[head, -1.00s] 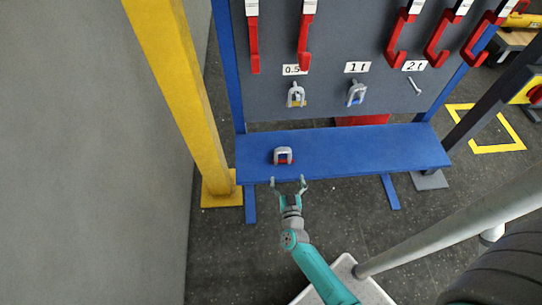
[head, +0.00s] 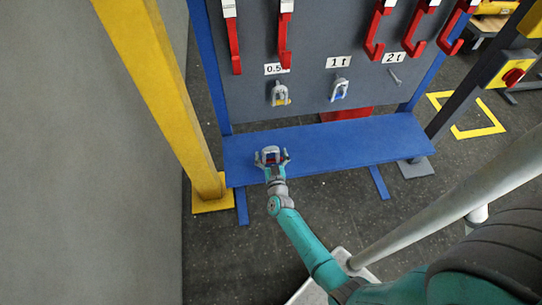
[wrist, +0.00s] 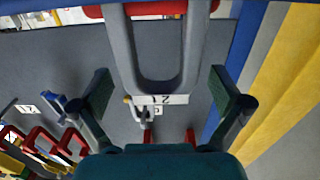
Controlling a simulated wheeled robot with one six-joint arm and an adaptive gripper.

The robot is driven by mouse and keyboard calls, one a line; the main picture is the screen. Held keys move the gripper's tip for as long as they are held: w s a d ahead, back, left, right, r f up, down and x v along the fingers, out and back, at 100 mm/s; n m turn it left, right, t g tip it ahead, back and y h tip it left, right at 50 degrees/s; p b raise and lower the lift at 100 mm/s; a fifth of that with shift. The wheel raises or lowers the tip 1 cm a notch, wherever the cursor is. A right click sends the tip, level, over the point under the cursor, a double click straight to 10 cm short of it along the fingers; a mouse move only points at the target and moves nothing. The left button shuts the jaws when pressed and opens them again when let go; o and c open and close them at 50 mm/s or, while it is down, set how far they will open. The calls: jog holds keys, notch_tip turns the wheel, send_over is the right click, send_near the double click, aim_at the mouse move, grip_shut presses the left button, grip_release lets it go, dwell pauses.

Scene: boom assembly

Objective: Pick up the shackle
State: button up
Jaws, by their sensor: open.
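The grey shackle (head: 270,153) with a red pin is at the left part of the blue shelf (head: 335,146). In the wrist view the shackle's U-shaped bow (wrist: 120,50) fills the upper middle, its red pin (wrist: 160,9) along the top edge. My gripper (head: 271,159) is at the shackle, with one finger on either side. In the wrist view my gripper (wrist: 162,92) is open, its pads apart from the bow with a gap on both sides. The gripper partly hides the shackle in the head view.
Behind the shelf is a grey board with two hanging shackles, one under the 0.5 label (head: 279,94) and one under the 1t label (head: 340,90). The peg (head: 395,77) under 2t is bare. Red hooks hang above. A yellow post (head: 160,95) stands left. The shelf's right part is clear.

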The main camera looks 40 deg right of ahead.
jog(key=shift+w+d, duration=0.25)
jog(key=shift+w, duration=0.1)
jog(key=c, duration=1.5)
jog(key=shift+r, duration=0.1)
jog(key=shift+c, duration=1.2)
jog(key=shift+r, duration=0.1)
